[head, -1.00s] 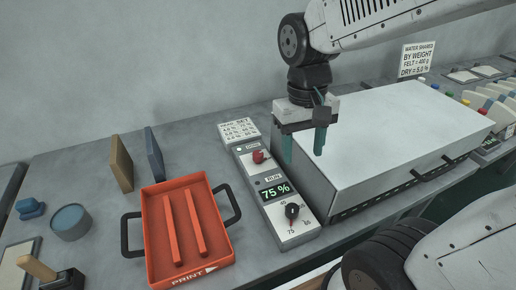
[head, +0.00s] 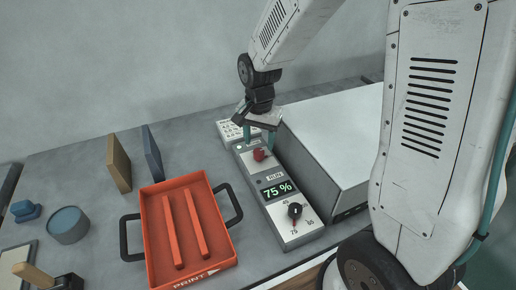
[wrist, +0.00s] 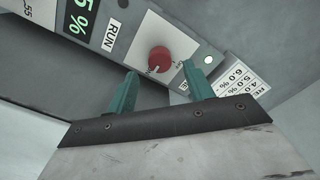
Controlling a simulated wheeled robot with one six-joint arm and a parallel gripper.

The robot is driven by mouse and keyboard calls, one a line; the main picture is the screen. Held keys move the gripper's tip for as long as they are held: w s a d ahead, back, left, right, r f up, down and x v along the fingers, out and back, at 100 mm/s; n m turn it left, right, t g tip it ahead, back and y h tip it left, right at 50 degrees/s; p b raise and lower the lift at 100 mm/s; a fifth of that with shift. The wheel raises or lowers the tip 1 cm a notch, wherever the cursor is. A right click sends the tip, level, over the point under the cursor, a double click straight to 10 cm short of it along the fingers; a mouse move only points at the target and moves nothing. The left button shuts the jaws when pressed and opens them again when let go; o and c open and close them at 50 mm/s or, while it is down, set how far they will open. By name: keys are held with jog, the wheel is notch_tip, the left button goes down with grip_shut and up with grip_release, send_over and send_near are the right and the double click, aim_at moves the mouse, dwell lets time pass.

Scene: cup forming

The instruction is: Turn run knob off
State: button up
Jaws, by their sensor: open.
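The run knob is a red knob (head: 259,154) near the far end of a grey control panel (head: 297,228). In the wrist view the red knob (wrist: 159,60) sits on a white plate beside a RUN label (wrist: 111,36). My gripper (head: 259,136) is open and points down over the far end of the panel. In the wrist view its two green fingers (wrist: 165,88) are apart, with the knob just beyond the gap between their tips. I cannot tell whether they touch it. The panel's display (head: 277,191) reads 75 %.
A black dial (head: 295,210) sits at the panel's near end. A large white-topped box (head: 340,125) stands close on the right. A red tray (head: 151,225) with black handles lies left. A printed card (head: 229,132) stands behind the panel.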

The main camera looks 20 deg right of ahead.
aim_at(259, 151)
jog(key=shift+f, duration=1.9)
jog(key=c, duration=1)
